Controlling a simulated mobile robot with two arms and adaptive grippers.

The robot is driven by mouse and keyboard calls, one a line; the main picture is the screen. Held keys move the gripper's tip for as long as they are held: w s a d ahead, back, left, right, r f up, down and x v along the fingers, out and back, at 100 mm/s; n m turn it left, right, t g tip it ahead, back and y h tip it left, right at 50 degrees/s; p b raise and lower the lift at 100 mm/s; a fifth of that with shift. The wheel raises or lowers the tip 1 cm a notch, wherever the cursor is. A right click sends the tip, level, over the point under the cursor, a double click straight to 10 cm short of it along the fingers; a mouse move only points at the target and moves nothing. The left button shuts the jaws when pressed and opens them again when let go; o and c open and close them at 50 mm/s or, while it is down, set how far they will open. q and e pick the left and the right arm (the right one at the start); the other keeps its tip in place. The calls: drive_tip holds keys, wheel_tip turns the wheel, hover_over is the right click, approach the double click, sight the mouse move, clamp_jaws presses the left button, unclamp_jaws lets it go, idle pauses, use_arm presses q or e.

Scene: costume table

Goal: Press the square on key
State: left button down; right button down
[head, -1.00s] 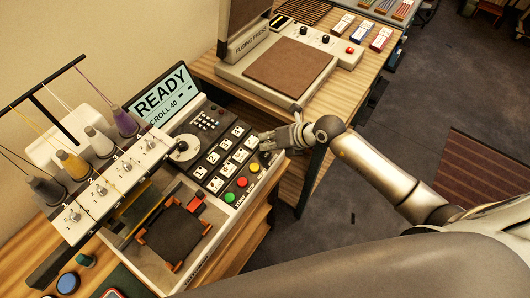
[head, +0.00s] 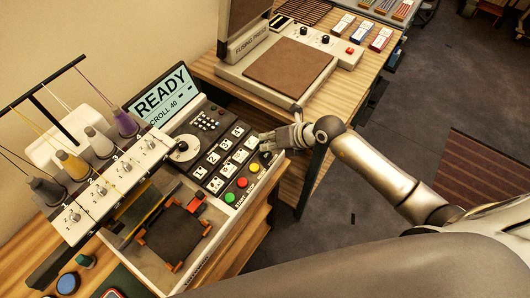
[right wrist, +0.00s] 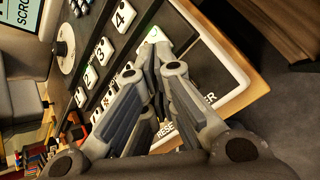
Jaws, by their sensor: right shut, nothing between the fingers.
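The control panel (head: 214,150) of the embroidery machine has rows of white keys and a lit display (head: 160,94) reading READY and SCROLL 40. Their symbols are too small to tell which key is the square one. My right gripper (head: 264,139) is shut and empty at the panel's right edge, by the upper right keys. In the right wrist view its fingertips (right wrist: 150,56) lie close together over a white key (right wrist: 153,35) with a greenish tint. The fingers partly hide this key, and I cannot tell whether they touch it. My left gripper is not in view.
Green (head: 230,197), red (head: 242,182) and yellow (head: 254,168) buttons sit at the panel's front. A hoop frame (head: 174,232) lies left of them, beside thread spools (head: 75,165). A fusing press (head: 290,67) stands behind. Open floor lies to the right.

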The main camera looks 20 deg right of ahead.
drive_tip(key=shift+f, duration=0.4)
drive_tip(key=shift+f+b, duration=0.4)
drive_tip(key=shift+f, duration=0.1)
idle(0.4)
drive_tip(key=shift+r+p, duration=0.9)
drive_tip(key=shift+r, duration=0.1)
wheel_tip(320, 180, up, 6)
drive_tip(key=p, duration=0.5)
idle(0.3)
